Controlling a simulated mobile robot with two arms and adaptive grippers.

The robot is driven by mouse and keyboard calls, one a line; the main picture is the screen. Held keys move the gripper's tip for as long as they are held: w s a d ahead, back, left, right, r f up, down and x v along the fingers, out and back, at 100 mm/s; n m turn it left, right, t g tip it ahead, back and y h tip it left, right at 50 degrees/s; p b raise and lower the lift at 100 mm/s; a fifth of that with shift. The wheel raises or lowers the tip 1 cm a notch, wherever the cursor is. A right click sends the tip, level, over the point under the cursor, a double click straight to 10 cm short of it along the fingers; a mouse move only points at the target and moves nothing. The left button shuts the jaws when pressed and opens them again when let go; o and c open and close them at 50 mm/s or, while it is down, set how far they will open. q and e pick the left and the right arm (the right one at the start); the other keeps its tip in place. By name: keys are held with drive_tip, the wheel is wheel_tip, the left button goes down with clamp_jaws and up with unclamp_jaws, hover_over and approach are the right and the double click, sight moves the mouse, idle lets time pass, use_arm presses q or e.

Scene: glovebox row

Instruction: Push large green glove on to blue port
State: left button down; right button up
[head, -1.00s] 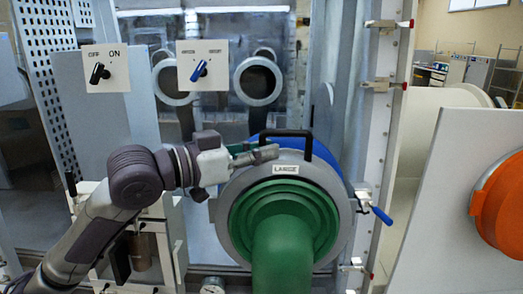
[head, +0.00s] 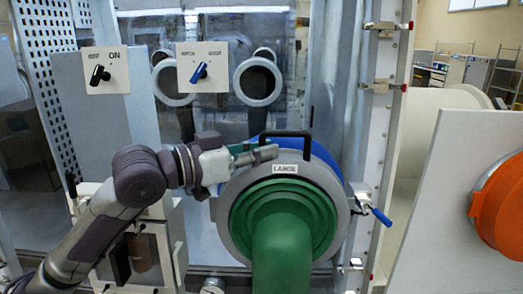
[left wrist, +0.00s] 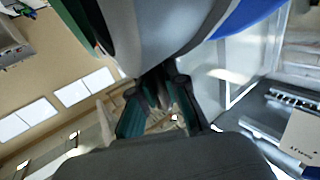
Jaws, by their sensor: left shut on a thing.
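The large green glove (head: 281,235) sits in a grey ring (head: 233,188) with a label and a black handle (head: 287,134) on top. The blue port (head: 322,152) shows as a blue rim behind the upper right of the ring. My left gripper (head: 264,153) is at the ring's upper left, by the left end of the handle, shut on the handle as far as I can see. In the left wrist view the fingers (left wrist: 160,110) reach up to the grey ring (left wrist: 150,35), with the blue port (left wrist: 245,15) beside it. The fingertips are partly hidden there. My right gripper is out of view.
A blue-handled latch (head: 381,215) sticks out to the right of the ring. Two switch panels (head: 106,70) (head: 202,67) and two round ports (head: 258,81) are behind. An orange port (head: 498,206) is on a white panel at right.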

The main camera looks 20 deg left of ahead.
use_arm(q)
drive_tip(key=shift+w+a+p, duration=0.3)
drive_tip(key=shift+w+p, duration=0.05)
drive_tip(key=shift+w, duration=0.6)
drive_tip(key=shift+w+a+f+p, duration=0.1)
drive_tip(key=shift+w+a+p, duration=0.1)
drive_tip(key=shift+w, duration=0.55)
drive_tip(key=shift+w+a+f+p, duration=0.1)
drive_tip(key=shift+w+a+p, duration=0.1)
drive_tip(key=shift+w, duration=0.5)
idle(0.8)
drive_tip(key=shift+w+a+r, duration=0.1)
drive_tip(key=shift+w+a, duration=0.05)
drive_tip(key=shift+w, duration=0.05)
idle(0.6)
drive_tip(key=c, duration=1.1)
unclamp_jaws()
drive_tip(key=shift+w, duration=0.15)
drive_tip(key=shift+f, duration=0.2)
